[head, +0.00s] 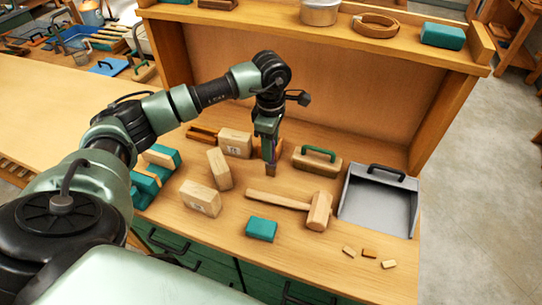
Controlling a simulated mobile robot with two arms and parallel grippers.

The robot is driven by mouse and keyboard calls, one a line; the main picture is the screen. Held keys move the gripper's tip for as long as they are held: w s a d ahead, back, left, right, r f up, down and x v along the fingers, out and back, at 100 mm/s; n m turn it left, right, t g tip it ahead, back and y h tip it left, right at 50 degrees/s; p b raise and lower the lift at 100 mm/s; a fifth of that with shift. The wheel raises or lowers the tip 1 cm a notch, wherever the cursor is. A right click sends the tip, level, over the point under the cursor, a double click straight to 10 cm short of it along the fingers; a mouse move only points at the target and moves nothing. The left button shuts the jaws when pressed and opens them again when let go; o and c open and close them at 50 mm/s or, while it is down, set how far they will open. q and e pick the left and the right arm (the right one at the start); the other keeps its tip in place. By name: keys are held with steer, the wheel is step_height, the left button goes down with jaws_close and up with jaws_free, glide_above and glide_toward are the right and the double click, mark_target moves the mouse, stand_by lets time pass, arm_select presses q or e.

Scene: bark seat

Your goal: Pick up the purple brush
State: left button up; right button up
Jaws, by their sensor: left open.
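My left gripper (269,158) points down over the bench top, near its middle. It is open, with its fingers close around or in front of a slim upright piece. A faint purple tint shows between the fingers, but the purple brush is mostly hidden and I cannot make out its shape. A wooden brush-like block with a green handle (317,158) lies just right of the gripper. My right gripper is not in view.
Wooden blocks (200,198) stand left of the gripper. A mallet (318,210), a teal block (261,229) and a grey dustpan (379,205) lie to the front and right. A raised shelf (330,35) runs behind. Small wood bits lie at front right.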

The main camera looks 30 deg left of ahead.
arm_select(q)
steer(key=shift+f, duration=1.05)
jaws_close()
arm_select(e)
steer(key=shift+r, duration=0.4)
